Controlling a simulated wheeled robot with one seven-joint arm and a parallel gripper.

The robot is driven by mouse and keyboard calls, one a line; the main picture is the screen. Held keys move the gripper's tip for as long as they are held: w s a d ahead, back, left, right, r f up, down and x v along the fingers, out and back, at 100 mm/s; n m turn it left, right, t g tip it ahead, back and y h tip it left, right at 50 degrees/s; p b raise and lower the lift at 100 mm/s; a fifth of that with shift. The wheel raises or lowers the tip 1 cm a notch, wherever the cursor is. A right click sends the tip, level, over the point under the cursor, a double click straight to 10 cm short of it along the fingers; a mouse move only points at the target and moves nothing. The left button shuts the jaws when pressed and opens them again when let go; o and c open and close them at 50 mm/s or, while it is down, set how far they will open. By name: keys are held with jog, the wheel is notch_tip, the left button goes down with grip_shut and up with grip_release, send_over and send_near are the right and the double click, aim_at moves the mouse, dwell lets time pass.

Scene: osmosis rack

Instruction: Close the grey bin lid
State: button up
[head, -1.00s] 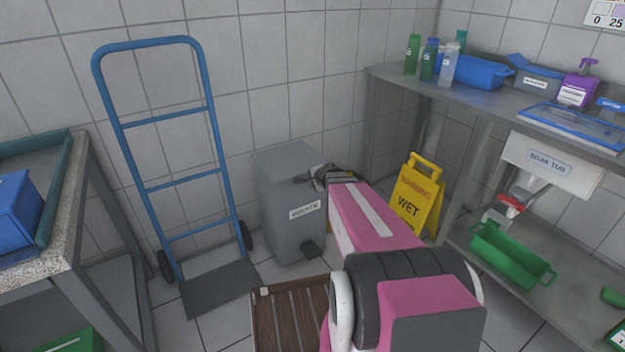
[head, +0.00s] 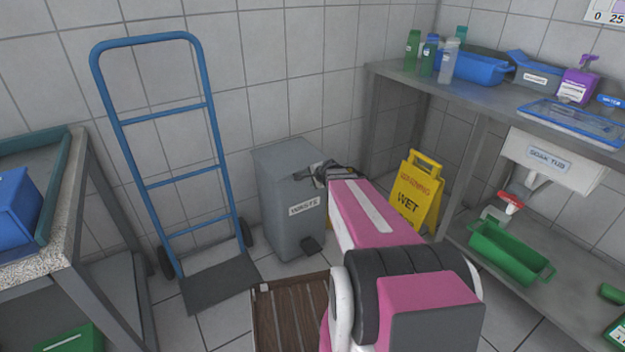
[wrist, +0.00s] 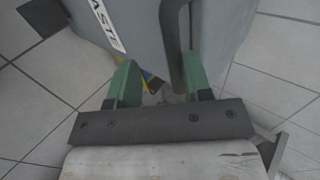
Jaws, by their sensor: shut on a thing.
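The grey bin (head: 284,222) stands against the tiled wall, with a white label and a black foot pedal at its front. Its grey lid (head: 285,152) looks down and level on top. My gripper (head: 304,175) is at the bin's upper right front edge and hides that corner. In the wrist view the green fingers (wrist: 160,82) stand apart, with a dark bar (wrist: 173,45) of the bin's top edge at the right finger. It seems to be part of the lid, but the exact contact is unclear. The bin's body (wrist: 140,25) fills the top there.
A blue hand truck (head: 165,185) stands left of the bin. A yellow wet-floor sign (head: 413,190) is to the right, near a metal shelf (head: 500,103). A brown slatted mat (head: 290,312) lies on the floor in front. A stone-topped table (head: 45,262) is at far left.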

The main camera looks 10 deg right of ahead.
jog(key=v, duration=1)
jog(key=shift+r, duration=0.2)
jog(key=shift+s+d, duration=0.1)
jog(key=shift+s, duration=0.05)
jog(key=s+a+f+n+g+h, duration=0.1)
jog(key=s+a+f+n+g, duration=0.2)
jog(key=s+n, duration=0.4)
jog(key=s+a+f+n+g+h, duration=0.2)
jog(key=s+a+f+n+g, duration=0.1)
jog(key=s+a+n+g, duration=0.2)
jog(key=shift+s+f+n+g, duration=0.3)
jog(key=shift+s+n+g, duration=0.5)
jog(key=shift+s+n, duration=0.35)
jog(key=shift+w+d, duration=0.1)
jog(key=shift+d, duration=0.05)
